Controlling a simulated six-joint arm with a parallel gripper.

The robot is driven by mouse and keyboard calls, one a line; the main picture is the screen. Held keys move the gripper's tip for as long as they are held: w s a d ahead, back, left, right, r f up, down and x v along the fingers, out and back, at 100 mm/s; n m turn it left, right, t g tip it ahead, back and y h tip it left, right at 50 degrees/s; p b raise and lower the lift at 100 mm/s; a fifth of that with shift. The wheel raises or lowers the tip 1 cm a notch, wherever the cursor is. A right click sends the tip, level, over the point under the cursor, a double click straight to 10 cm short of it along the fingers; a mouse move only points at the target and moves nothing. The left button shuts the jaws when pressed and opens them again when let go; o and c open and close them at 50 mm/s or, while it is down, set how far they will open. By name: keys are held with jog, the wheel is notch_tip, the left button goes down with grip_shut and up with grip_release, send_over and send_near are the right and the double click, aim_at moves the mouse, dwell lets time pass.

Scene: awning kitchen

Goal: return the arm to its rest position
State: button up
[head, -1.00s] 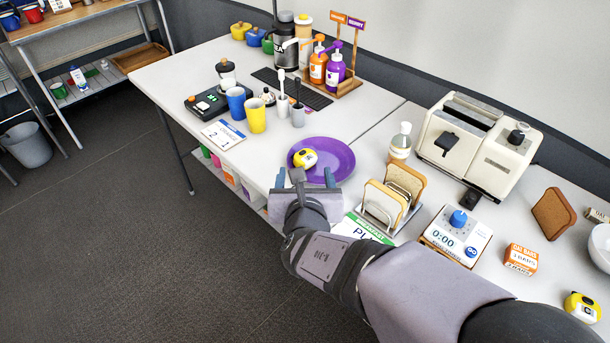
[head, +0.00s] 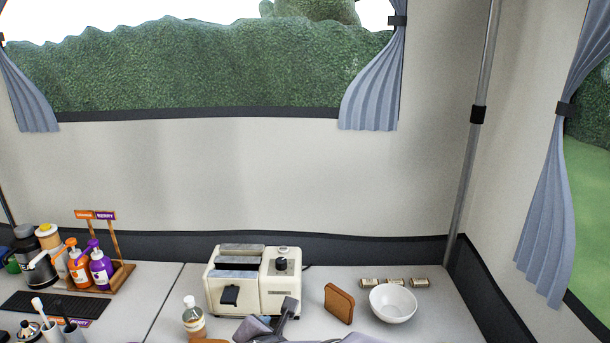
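The lower edge of the head view shows part of my gripper (head: 265,328), a grey-lavender body with a dark piece sticking up. It is in front of the cream toaster (head: 238,291) and to the right of a small bottle with a white cap (head: 193,320). Most of my arm is cut off by the lower edge. The fingertips cannot be made out, so I cannot tell whether it is open, shut or holding anything.
A slice of brown bread (head: 339,303) and a white bowl (head: 393,304) stand right of the toaster. Small wrapped bars (head: 395,283) lie behind the bowl. Orange (head: 79,266) and purple (head: 100,268) pump bottles stand at left. The wall and window rise behind the counter.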

jog(key=s+d+r+m+g+h+p, duration=0.1)
jog(key=s+d+m+g+p, duration=0.3)
jog(key=d+m, duration=0.45)
jog(key=s+d+r+m+g+h+p, duration=0.1)
jog(key=s+d+m+g+h+p, duration=0.15)
jog(key=s+d+m, duration=0.55)
jog(key=s+d+r+m+g+y+p, duration=0.2)
jog(key=s+m, duration=0.5)
jog(key=m, duration=0.5)
jog(key=d+g+y+p, duration=0.1)
jog(key=d+y+p, duration=0.1)
jog(key=p, duration=0.1)
jog(key=shift+p, duration=0.35)
jog(key=shift+o, duration=0.6)
jog(key=shift+s+a, duration=0.1)
jog(key=shift+s, duration=0.05)
